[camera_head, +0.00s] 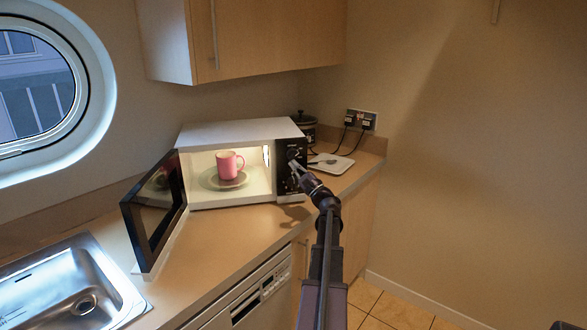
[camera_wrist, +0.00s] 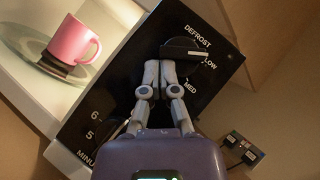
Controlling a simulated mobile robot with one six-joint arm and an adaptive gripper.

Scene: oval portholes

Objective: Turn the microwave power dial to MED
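The white microwave (camera_head: 235,133) stands on the counter with its door (camera_head: 157,207) swung open to the left. Its black control panel (camera_head: 292,158) faces me on the right side. In the wrist view the black power dial (camera_wrist: 182,48) has a white mark near the LOW label; DEFROST is above and MED below. My gripper (camera_wrist: 160,66) has its two fingers close together, tips at the dial's lower left edge. I see nothing between them, and contact with the dial is unclear. In the head view my gripper (camera_head: 297,168) is in front of the panel.
A pink mug (camera_head: 228,163) stands on a plate (camera_head: 226,180) inside the lit microwave. A white tray (camera_head: 332,163) and a dark appliance (camera_head: 305,127) are to its right. The sink (camera_head: 72,285) is at lower left. A second, lower dial is partly hidden by my gripper.

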